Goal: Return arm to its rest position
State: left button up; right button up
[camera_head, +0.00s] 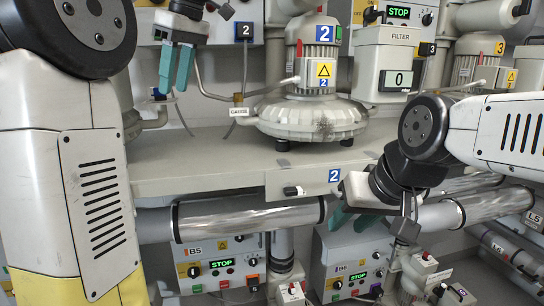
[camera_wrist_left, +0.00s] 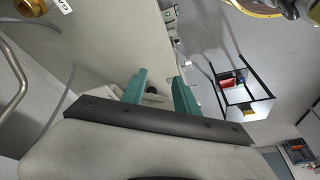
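My left gripper (camera_head: 176,70) hangs with its green fingers pointing down above the grey shelf at the upper left. The left wrist view shows the same gripper (camera_wrist_left: 158,92) with its two fingers apart and nothing held between them. My right gripper (camera_head: 354,222) is below the shelf's front edge, beside the silver horizontal tube. Its two green fingertips show apart, with no object seen between them; its wrist hides part of the gripper.
The grey shelf (camera_head: 205,160) carries blower 2 (camera_head: 314,85) and a filter box (camera_head: 388,62). Silver tubes (camera_head: 248,217) run below it, above control boxes B5 (camera_head: 216,264) and B6 (camera_head: 345,257) with green STOP displays.

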pick_arm(q)
jog(key=s+d+f+m+t+h, duration=0.2)
jog(key=s+f+m, duration=0.5)
jog(key=f, duration=0.5)
jog(key=s+d+f+m+t+h, duration=0.3)
jog(key=s+f+m, duration=0.4)
jog(key=f, duration=0.5)
jog(key=shift+s+d+m+h, duration=0.3)
jog(key=shift+s+d, duration=0.2)
jog(key=shift+s, duration=0.15)
